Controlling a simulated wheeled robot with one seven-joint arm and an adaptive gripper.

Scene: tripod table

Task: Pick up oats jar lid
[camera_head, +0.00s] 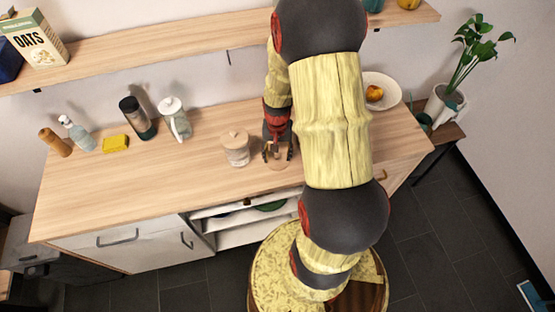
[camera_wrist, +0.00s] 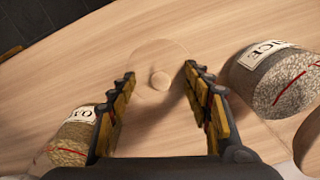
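The oats jar lid, a round pale wooden disc with a small knob (camera_wrist: 160,80), lies on the wooden counter. It also shows as a small disc in the head view (camera_head: 277,164). My gripper (camera_head: 278,154) points down just over it. In the wrist view my gripper (camera_wrist: 159,75) is open, one finger to each side of the knob, with nothing clearly held. The glass oats jar (camera_wrist: 76,136) lies in view at lower left, its label partly cut by a finger. Whether fingers touch the lid cannot be told.
A rice jar (camera_wrist: 275,75) stands close to the right finger in the wrist view. A lidded glass jar (camera_head: 235,152) is left of my gripper in the head view. A yellow sponge (camera_head: 116,144), bottles and a plate (camera_head: 384,96) stand farther off.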

